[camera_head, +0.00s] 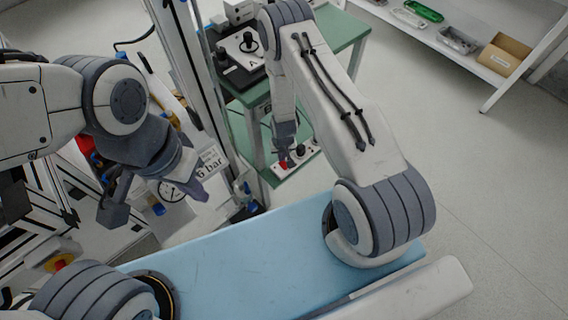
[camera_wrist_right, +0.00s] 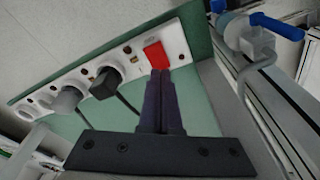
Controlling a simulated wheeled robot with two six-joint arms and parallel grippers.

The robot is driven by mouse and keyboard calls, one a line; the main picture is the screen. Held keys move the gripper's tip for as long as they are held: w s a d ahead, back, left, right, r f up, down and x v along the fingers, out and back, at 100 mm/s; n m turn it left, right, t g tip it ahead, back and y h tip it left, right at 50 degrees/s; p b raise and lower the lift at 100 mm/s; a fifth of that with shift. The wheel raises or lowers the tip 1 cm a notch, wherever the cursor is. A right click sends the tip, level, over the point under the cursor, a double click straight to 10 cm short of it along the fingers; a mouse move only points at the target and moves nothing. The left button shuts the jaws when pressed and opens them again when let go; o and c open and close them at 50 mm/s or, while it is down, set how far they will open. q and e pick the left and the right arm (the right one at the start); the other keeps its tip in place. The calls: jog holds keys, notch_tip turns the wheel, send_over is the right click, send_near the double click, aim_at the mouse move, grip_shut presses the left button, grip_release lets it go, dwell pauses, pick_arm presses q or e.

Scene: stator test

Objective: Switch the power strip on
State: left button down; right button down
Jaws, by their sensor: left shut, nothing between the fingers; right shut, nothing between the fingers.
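The power strip (camera_wrist_right: 130,64) is white and lies on a green surface in the right wrist view. Its red switch (camera_wrist_right: 156,54) is at the right end. A black plug (camera_wrist_right: 104,84) and a grey plug (camera_wrist_right: 68,100) sit in its sockets. My right gripper (camera_wrist_right: 160,76) is shut and empty, its fingertips at the lower edge of the red switch; contact cannot be told. In the head view the strip (camera_head: 309,157) shows partly behind my right gripper (camera_head: 284,160). My left gripper (camera_head: 118,205) is shut and empty at the left, far from the strip.
A blue-handled valve (camera_wrist_right: 276,26) with a pipe stands right of the strip. In the head view a pressure gauge (camera_head: 172,191) is near my left arm. A green table (camera_head: 343,30) holds black devices. A shelf with a cardboard box (camera_head: 503,55) is at the upper right.

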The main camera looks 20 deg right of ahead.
aim_at(282, 163)
jog(key=shift+f+b, duration=0.7)
jog(key=shift+f, duration=0.2)
dwell(0.5)
jog(key=shift+r, duration=0.1)
notch_tip(282, 163, up, 7)
jog(key=p, duration=0.5)
jog(key=shift+p, duration=0.35)
dwell(0.4)
